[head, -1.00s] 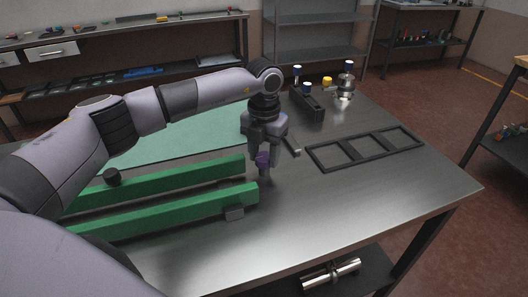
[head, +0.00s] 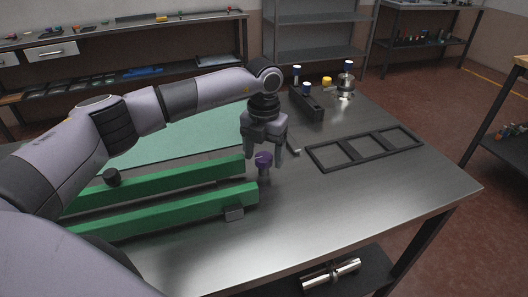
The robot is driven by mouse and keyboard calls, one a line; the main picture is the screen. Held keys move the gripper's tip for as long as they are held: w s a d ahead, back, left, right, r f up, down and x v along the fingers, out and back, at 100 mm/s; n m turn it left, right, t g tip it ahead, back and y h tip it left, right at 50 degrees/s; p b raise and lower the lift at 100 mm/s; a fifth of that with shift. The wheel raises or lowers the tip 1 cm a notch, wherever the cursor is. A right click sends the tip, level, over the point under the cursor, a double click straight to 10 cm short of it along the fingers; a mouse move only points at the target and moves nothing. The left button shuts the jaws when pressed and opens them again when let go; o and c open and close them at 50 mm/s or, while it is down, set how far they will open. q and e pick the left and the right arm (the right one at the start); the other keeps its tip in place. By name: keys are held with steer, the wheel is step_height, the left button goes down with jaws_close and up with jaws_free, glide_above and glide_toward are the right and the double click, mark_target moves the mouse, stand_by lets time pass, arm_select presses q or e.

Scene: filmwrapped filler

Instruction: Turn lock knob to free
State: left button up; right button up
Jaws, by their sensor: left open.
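A small purple lock knob (head: 263,158) stands upright on a post at the right end of two green rails (head: 160,205) on the metal table. My left gripper (head: 265,160) points down over the knob. Its fingers are open, one to each side of the knob in this view; whether they touch it I cannot tell. My right gripper does not show.
A black three-bay frame (head: 365,148) lies flat to the right. A black holder (head: 306,103) with blue-topped items and a metal fixture (head: 345,86) stand at the back. A green mat (head: 165,138) lies behind the rails. The front right of the metal table (head: 370,200) is clear.

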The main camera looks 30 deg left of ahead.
mark_target(264, 156)
arm_select(q)
steer(key=shift+r+b, duration=0.5)
steer(key=shift+r, duration=3.1)
